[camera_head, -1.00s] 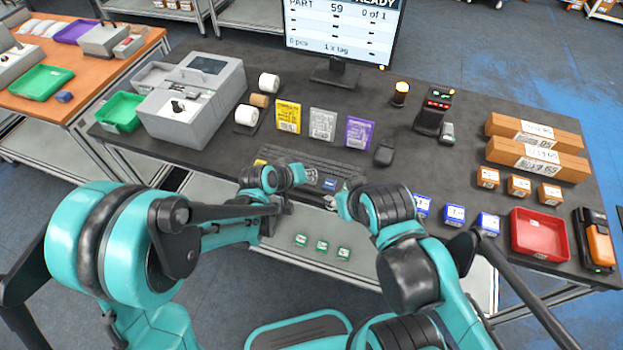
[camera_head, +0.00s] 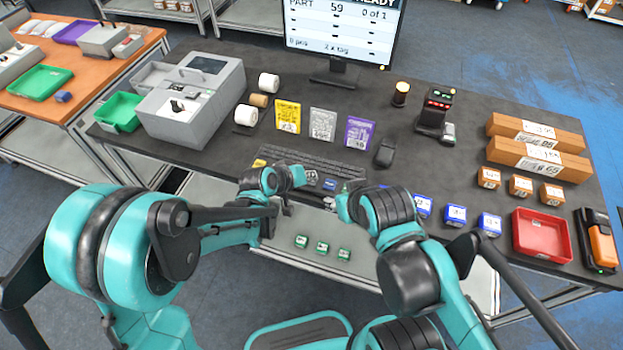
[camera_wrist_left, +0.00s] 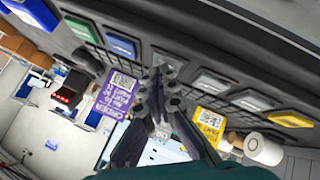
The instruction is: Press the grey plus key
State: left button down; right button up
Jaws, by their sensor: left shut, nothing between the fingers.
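The black keyboard (camera_head: 318,162) lies near the table's front edge, behind my arms. In the left wrist view, its large keys include a pale grey key (camera_wrist_left: 210,83), another pale key (camera_wrist_left: 250,101), a blue key (camera_wrist_left: 120,44), a green key (camera_wrist_left: 77,27) and a yellow key (camera_wrist_left: 291,119). No plus sign is readable. Contact cannot be told. In the head view, my left gripper (camera_head: 311,179) is over the keyboard's front. My right gripper's fingers are hidden by its arm.
The monitor (camera_head: 340,30) reads "2 x tag". Yellow (camera_head: 288,116), grey (camera_head: 323,123) and purple (camera_head: 359,132) cards lie behind the keyboard, with a black mouse (camera_head: 385,152) to its right. Blue boxes (camera_head: 455,215) and a red tray (camera_head: 541,234) stand at right.

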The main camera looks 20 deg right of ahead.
aim_at(310, 182)
pick_arm(q)
jog(key=shift+r, duration=0.15)
jog(key=shift+r+p, duration=0.6)
jog(key=shift+r, duration=0.1)
jog(key=shift+r, duration=0.1)
notch_tip(310, 182, up, 5)
jog(key=p, duration=0.3)
jog(key=shift+p, duration=0.35)
dwell(0.6)
